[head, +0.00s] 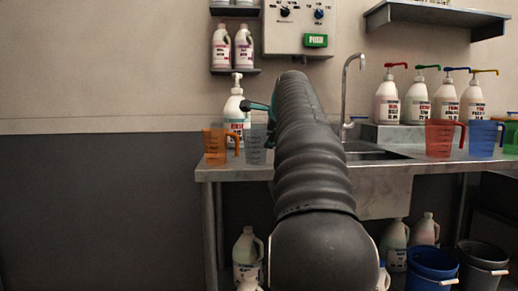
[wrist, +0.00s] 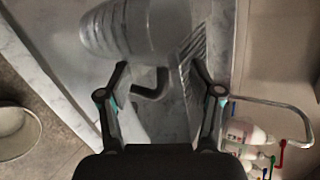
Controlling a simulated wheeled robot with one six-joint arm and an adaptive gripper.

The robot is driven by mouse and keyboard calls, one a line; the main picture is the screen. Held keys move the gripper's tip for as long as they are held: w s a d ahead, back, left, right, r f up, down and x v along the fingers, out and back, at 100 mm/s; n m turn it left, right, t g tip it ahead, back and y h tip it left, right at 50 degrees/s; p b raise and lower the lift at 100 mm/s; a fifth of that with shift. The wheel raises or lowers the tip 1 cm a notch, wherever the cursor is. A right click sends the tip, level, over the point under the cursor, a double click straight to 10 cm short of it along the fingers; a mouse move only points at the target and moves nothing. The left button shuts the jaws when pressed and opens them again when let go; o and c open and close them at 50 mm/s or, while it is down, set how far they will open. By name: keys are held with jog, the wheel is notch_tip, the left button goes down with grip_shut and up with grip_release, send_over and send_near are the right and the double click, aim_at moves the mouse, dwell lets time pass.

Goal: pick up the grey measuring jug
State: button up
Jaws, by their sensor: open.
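The grey measuring jug (head: 255,148) is translucent and stands near the left end of the steel counter, partly hidden by my arm in the head view. In the wrist view the jug (wrist: 115,28) fills the upper middle, with its dark grey handle (wrist: 154,86) pointing toward my gripper. My gripper (wrist: 162,75) is open, with one finger on each side of the handle. I cannot tell whether either finger touches it. In the head view my gripper is mostly hidden behind my arm.
An orange jug (head: 215,147) stands just left of the grey one, with a white pump bottle (head: 235,112) behind. A tap (head: 346,95) and sink lie to the right, then red (head: 440,138) and blue (head: 482,139) jugs. Buckets (head: 432,264) stand below.

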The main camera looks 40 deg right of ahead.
jog(key=c, duration=0.8)
grip_shut()
jog(key=shift+f, duration=0.15)
